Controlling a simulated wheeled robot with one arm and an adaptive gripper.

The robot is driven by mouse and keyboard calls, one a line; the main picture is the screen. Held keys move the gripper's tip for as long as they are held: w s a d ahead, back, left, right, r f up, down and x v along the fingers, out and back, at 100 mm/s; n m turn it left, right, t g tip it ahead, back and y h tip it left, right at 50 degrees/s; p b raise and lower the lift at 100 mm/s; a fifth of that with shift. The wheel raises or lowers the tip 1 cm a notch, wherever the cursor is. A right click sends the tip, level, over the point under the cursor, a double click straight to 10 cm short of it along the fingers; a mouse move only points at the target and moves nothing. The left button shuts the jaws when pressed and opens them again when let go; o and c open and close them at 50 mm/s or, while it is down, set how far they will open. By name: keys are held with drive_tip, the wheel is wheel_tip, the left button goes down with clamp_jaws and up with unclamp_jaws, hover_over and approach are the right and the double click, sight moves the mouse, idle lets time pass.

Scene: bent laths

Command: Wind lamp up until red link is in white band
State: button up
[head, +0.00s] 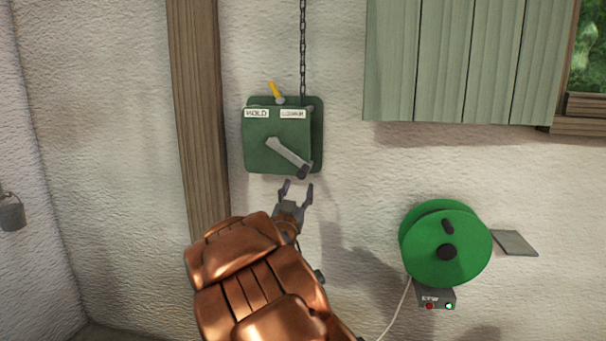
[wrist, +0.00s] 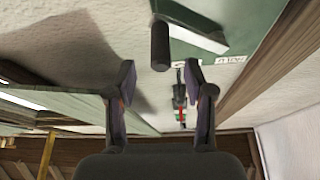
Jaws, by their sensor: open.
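The green winch box (head: 262,155) is on the wall, with HOLD (head: 257,113) and LOWER (head: 293,114) labels. Its yellow lever (head: 274,90) leans up-left, toward the HOLD side. The grey crank arm (head: 285,151) points down-right to a dark handle (head: 303,172), which also shows in the wrist view (wrist: 160,46). The chain (head: 303,50) runs up out of view. My gripper (head: 297,190) is open and empty, just below the handle, apart from it. In the wrist view a small dark, red and green piece (wrist: 181,105) shows far behind; red link and white band cannot be made out.
A green disc with a black knob (head: 447,243) is on the wall at right, above a small box with red and green lights (head: 436,299). A wooden post (head: 200,120) stands left of the winch. A green shutter (head: 450,60) is upper right.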

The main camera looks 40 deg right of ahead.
sight(306, 164)
drive_tip(key=shift+x, duration=3.65)
drive_tip(key=shift+f, duration=0.1)
drive_tip(key=shift+c, duration=0.2)
clamp_jaws()
